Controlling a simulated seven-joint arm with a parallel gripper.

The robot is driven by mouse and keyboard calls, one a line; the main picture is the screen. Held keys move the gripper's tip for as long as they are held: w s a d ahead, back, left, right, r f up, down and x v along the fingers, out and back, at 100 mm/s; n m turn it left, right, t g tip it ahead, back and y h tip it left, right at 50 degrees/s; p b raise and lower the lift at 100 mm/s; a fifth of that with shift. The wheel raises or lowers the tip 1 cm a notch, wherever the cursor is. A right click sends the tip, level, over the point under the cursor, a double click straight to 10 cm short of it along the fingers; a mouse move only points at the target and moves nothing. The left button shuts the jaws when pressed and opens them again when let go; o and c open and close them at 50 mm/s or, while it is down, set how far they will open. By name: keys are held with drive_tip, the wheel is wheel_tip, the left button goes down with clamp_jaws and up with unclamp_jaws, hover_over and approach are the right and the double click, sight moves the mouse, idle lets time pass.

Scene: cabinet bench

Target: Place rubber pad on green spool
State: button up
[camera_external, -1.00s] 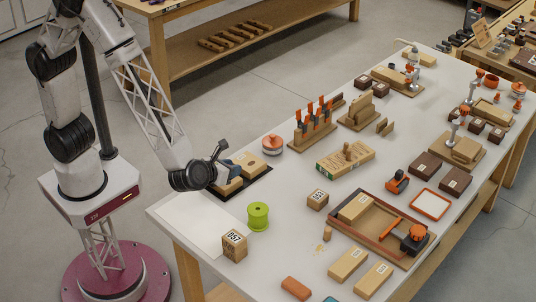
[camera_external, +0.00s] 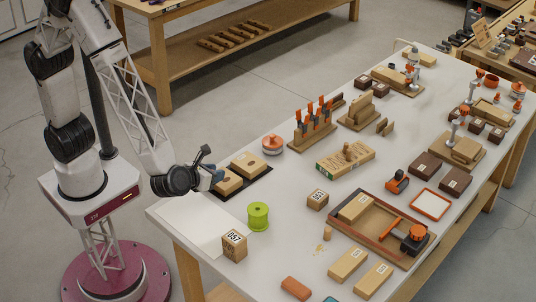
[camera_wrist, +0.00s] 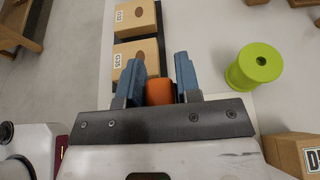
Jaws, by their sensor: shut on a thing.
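The green spool (camera_external: 258,216) stands upright on the white bench near its left end. It also shows at the right in the wrist view (camera_wrist: 256,66), with its round top and centre hole bare. My gripper (camera_external: 214,176) is above the bench's left edge, beyond the spool and to its left. In the wrist view my gripper (camera_wrist: 160,78) has two blue fingers shut on a small orange piece (camera_wrist: 160,92), apparently the rubber pad. Its lower part is hidden by the gripper body. The gripper and spool are apart.
Tan blocks (camera_external: 249,164) sit on a black mat beside my gripper. A numbered wooden block (camera_external: 234,245) stands close to the spool, and another (camera_external: 317,199) lies to the spool's right. A white sheet (camera_external: 195,218) left of the spool is clear.

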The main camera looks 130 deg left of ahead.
hover_over(261, 206)
drive_tip(key=shift+a+f, duration=0.1)
drive_tip(key=shift+f, duration=0.6)
drive_tip(key=shift+f, duration=1.8)
drive_tip(key=shift+f, duration=0.15)
drive_tip(key=o, duration=0.9)
drive_tip(key=shift+r, duration=0.2)
drive_tip(key=shift+v, duration=6.05)
